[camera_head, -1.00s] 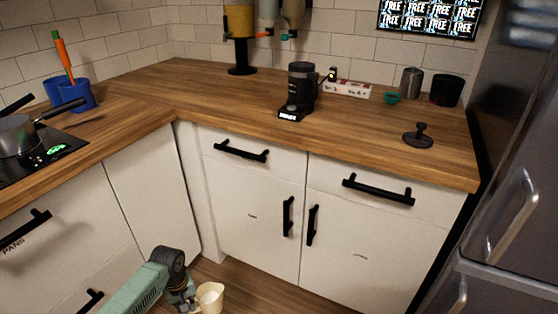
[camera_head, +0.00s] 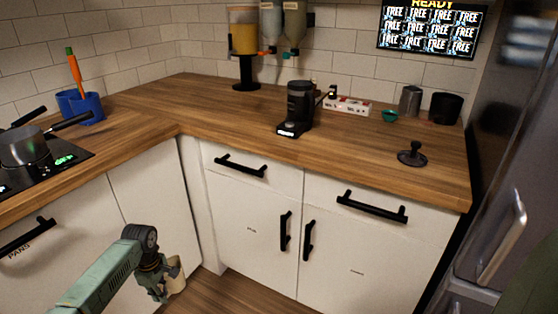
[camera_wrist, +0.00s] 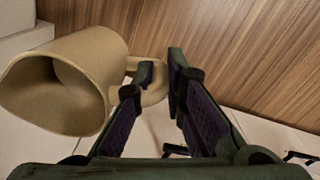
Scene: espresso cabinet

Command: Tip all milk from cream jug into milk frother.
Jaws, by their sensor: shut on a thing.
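The beige cream jug (camera_head: 177,275) is held low in front of the white cabinets, below counter height. My gripper (camera_head: 168,281) is shut on it. In the wrist view the jug (camera_wrist: 88,70) lies left of my fingers (camera_wrist: 160,75), with its handle between the fingertips. Its wide mouth faces the lower left of that view, and the inside looks brownish; I cannot tell how much milk is in it. A black upright appliance (camera_head: 299,104) stands on the counter; I cannot tell whether it is the milk frother. A steel cup (camera_head: 410,101) stands further right.
The wooden counter (camera_head: 225,125) has free room left of the black appliance. A black tamper-like tool (camera_head: 412,155), a teal bowl (camera_head: 390,116) and a black container (camera_head: 445,108) are at the right. A pot (camera_head: 26,148) sits on the hob. Cabinet handles (camera_head: 372,206) stick out.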

